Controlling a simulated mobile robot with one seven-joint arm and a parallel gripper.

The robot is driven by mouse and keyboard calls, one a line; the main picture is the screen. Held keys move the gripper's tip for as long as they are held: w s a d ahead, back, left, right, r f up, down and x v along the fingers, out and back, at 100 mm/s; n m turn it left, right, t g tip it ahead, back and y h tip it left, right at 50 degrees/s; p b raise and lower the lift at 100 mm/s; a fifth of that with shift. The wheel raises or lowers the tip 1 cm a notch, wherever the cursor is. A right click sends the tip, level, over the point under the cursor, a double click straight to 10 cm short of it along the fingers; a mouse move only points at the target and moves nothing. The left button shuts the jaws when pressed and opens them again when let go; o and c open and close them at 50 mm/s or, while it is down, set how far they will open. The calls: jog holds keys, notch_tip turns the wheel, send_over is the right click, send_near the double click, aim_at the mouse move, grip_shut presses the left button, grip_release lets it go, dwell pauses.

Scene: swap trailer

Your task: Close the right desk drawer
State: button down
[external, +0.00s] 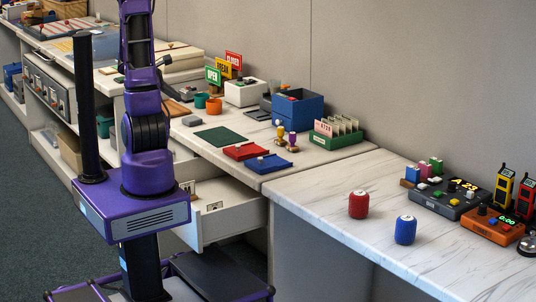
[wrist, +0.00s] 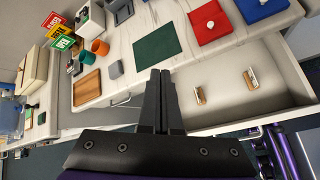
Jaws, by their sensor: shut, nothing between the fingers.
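An open white drawer (external: 236,214) sticks out from under the marble-topped desk (external: 318,160), partly hidden behind my purple body in the external view. In the wrist view the open drawer (wrist: 225,108) lies to the right of my gripper, with two small items (wrist: 252,78) inside it. My gripper (wrist: 161,73) is shut and empty, its fingertips near the desk front, just left of the open drawer. I cannot tell whether it touches anything. In the external view my gripper is hidden or out of frame. A handle (wrist: 120,101) shows on a drawer front left of the fingers.
On the desk are a green mat (external: 220,136), a red tray (external: 246,151), a blue tray (external: 268,163) and a blue box (external: 298,108). A lower counter (external: 340,215) to the right holds a red can (external: 358,204) and a blue can (external: 405,229). Carpet lies in front.

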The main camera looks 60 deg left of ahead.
jog(key=s+d+f+n+h, duration=0.2)
jog(key=s+f+n, duration=0.4)
jog(key=s+f, duration=0.65)
jog(key=s+a+f+p, duration=0.1)
jog(key=s+a+f, duration=0.1)
jog(key=s+a, duration=0.7)
jog(key=d+f+x, duration=0.1)
jog(key=x, duration=0.6)
jog(key=s+d+x, duration=0.1)
jog(key=x, duration=0.6)
jog(key=shift+s+f+b, duration=0.2)
jog(key=shift+f+b, duration=0.1)
jog(key=shift+f, duration=0.2)
jog(key=shift+w, duration=0.15)
